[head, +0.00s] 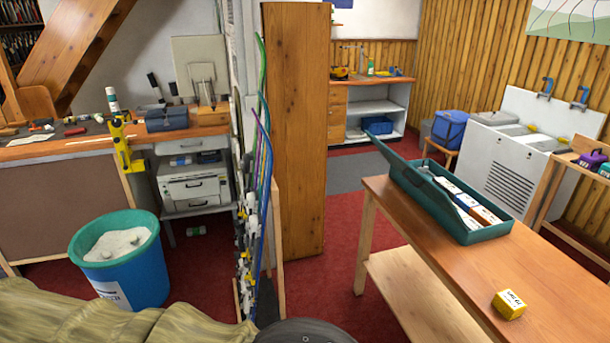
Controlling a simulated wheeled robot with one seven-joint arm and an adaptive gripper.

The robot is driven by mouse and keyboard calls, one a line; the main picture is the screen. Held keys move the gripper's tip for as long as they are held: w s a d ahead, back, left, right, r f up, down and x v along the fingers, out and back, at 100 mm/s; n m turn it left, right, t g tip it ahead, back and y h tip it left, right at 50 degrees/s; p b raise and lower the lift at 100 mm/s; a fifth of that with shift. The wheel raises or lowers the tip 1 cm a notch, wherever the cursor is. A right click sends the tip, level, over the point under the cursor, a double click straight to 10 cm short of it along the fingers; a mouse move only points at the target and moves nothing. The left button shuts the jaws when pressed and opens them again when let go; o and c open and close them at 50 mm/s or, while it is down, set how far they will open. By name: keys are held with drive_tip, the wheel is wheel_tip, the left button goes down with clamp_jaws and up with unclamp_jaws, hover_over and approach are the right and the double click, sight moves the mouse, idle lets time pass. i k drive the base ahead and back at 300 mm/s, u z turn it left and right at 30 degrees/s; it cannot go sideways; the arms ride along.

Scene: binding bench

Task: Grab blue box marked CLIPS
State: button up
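I cannot make out a box with a readable CLIPS label. An open teal case (477,237) lies on the wooden table at the right, its lid tilted up along the left side. Several small boxes lie in a row inside it, among them a white one (466,201) and an orange one (485,216). Their labels are too small to read, and the lid and walls hide part of them. A yellow box (509,304) with dark print stands on the table nearer to me. My gripper is not in view.
The wooden table (545,265) is clear around the yellow box. A board hung with cables (245,220) and a wooden pillar (292,130) stand in the middle. A blue bin (125,265) and workbench (60,148) are left. Red floor (335,240) lies between pillar and table.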

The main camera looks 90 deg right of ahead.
sight(464, 201)
drive_tip(key=z, duration=3.3)
